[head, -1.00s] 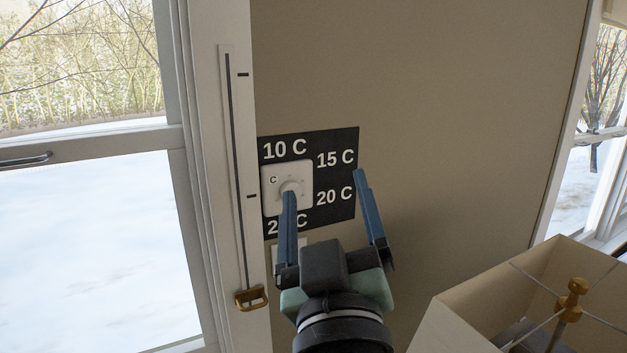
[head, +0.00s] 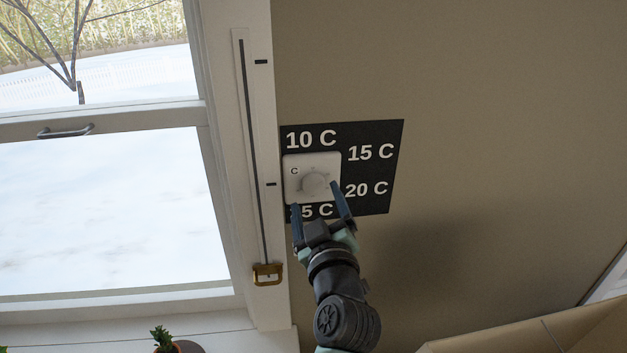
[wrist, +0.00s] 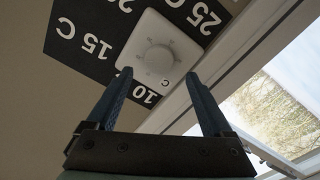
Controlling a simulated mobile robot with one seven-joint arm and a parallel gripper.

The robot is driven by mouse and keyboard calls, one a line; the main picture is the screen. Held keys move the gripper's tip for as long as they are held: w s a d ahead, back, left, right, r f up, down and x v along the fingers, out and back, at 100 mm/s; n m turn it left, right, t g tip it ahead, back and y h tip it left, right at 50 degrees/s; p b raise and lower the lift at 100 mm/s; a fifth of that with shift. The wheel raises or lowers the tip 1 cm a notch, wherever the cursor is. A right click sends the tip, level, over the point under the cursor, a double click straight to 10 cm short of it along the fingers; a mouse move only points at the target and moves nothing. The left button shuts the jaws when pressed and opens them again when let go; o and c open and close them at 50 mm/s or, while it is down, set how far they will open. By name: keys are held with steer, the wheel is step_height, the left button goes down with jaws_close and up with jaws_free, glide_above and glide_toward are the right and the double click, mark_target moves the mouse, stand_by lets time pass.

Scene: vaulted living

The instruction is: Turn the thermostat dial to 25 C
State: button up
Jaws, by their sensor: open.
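The thermostat is a white square plate (head: 296,192) with a round white dial (head: 314,182) on the wall. A black panel (head: 388,135) around it reads 10 C, 15 C, 20 C and a partly covered 25 C. The dial's pointer is too faint to read. My gripper (head: 315,195) is open and empty, its dark blue fingers pointing up toward the dial from below. In the wrist view, the dial (wrist: 158,58) lies between the two fingertips (wrist: 158,73), slightly beyond them. I cannot tell whether they touch the plate.
A window frame (head: 222,120) stands close at the left, with a vertical slotted rail (head: 250,150) and a brass handle (head: 267,273) low on it. A potted plant (head: 164,340) is at the bottom left. A beige box-like shade (head: 510,335) is at the bottom right. The wall right of the panel is bare.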

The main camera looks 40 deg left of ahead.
mark_target(313, 185)
steer(key=shift+p+x, duration=0.55)
steer(key=shift+x, duration=1.45)
steer(key=shift+d, duration=0.1)
steer(key=c, duration=1.3)
